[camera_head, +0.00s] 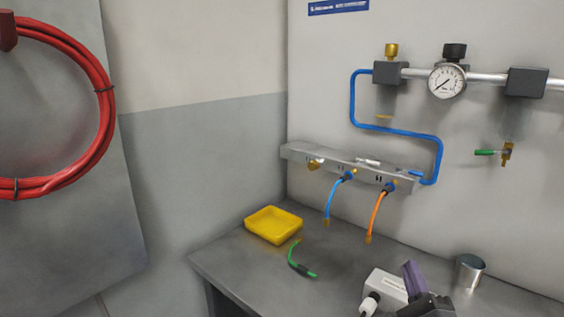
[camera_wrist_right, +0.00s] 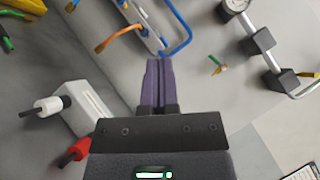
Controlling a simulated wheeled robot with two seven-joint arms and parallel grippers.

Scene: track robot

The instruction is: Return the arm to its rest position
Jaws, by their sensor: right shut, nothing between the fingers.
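My right gripper (camera_head: 411,272) is at the lower right of the head view, above the grey bench. Its purple fingers are together and empty, as the right wrist view (camera_wrist_right: 158,64) also shows. A white box-shaped device (camera_head: 387,287) with a black-tipped knob sits just left of it in the head view, and the box also shows in the wrist view (camera_wrist_right: 88,108). My left gripper is in neither view.
A metal cup (camera_head: 469,271) stands right of my gripper. A yellow tray (camera_head: 273,224) and a green hose (camera_head: 296,262) lie on the bench (camera_head: 235,262). Blue (camera_head: 333,200) and orange hoses (camera_head: 376,217) hang from a wall manifold (camera_head: 345,163). A gauge (camera_head: 447,80) is above.

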